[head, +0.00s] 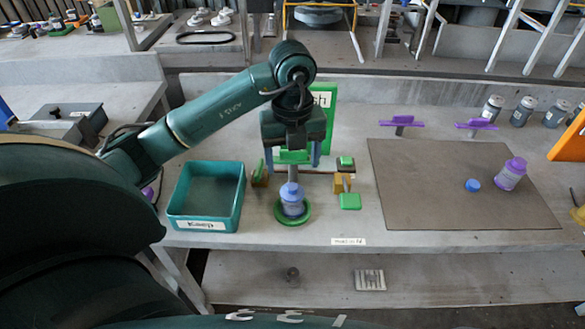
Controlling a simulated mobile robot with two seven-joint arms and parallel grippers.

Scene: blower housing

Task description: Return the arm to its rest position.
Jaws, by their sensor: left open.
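My left arm comes in from the left over the bench. My left gripper (292,165) points down and is open, with its two fingers apart. Just below it a blue-lilac bottle-like part (292,205) stands upright on a round green base (280,215). A grey shaft shows between the gripper and this part. I cannot tell whether the gripper touches the shaft. The gripper hides part of the green fixture behind it. My right gripper is not in view.
A teal "Keep" tray (206,226) stands left of the round base. A green panel (329,118) stands behind the gripper. A brown mat (430,190) at right holds a purple-capped bottle (511,174) and a blue cap (473,185). Several grey jars stand at the back right.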

